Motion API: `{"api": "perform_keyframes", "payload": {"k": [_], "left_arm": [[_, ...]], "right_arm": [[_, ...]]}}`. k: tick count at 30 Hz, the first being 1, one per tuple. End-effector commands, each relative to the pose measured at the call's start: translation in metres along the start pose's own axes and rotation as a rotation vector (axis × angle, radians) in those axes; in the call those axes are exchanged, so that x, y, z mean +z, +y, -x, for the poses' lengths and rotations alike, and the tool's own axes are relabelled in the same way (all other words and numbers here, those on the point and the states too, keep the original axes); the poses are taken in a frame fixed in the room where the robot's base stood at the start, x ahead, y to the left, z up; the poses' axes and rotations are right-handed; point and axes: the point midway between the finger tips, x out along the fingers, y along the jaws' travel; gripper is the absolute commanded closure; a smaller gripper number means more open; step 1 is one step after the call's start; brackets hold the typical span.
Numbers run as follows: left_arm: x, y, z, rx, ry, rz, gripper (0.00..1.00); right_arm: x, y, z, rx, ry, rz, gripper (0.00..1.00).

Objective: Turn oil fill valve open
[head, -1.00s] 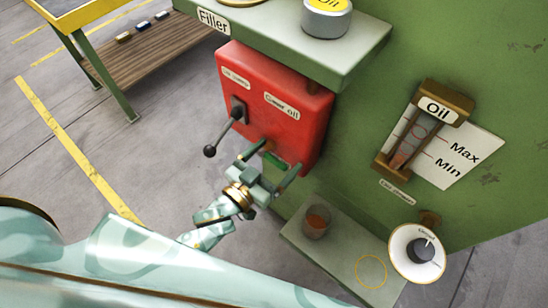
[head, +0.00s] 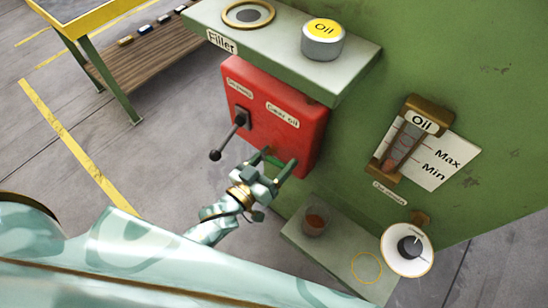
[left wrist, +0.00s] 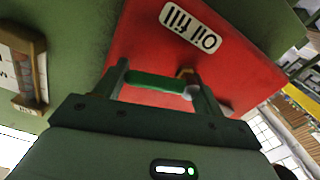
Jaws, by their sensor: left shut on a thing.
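The oil fill valve has a green handle (left wrist: 155,83) under the "Oil fill" label (left wrist: 191,25) on the red box (left wrist: 255,80) in the left wrist view. My left gripper (left wrist: 156,80) has its fingers on either side of this handle and is shut on it. In the head view, my left gripper (head: 268,164) is at the lower front of the red box (head: 300,140), and it mostly hides the green handle (head: 271,159). The exact turn of the valve is hard to tell. My right gripper is not in view.
A black lever (head: 241,119) with a ball end sticks out left of my gripper. The Filler shelf (head: 330,75) overhangs the box.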

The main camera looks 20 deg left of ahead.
Motion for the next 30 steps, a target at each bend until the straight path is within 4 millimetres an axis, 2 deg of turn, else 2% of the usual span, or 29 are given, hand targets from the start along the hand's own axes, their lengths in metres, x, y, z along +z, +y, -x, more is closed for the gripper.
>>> {"api": "perform_keyframes", "payload": {"k": [1,3,12,21,30], "left_arm": [[-0.008,0.002,0.000,0.001,0.000,0.040,0.72],[-0.010,0.002,0.000,0.001,0.000,0.107,0.72],[-0.018,-0.002,0.000,0.001,-0.001,0.392,0.72],[-0.024,-0.009,0.000,0.001,0.000,0.676,0.72],[-0.028,-0.016,0.000,0.000,-0.001,0.954,0.72]], "right_arm": [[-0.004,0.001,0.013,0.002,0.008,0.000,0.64],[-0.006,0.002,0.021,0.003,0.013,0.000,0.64],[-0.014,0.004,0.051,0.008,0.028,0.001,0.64],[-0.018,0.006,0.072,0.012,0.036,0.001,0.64],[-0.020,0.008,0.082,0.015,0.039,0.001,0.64]]}}
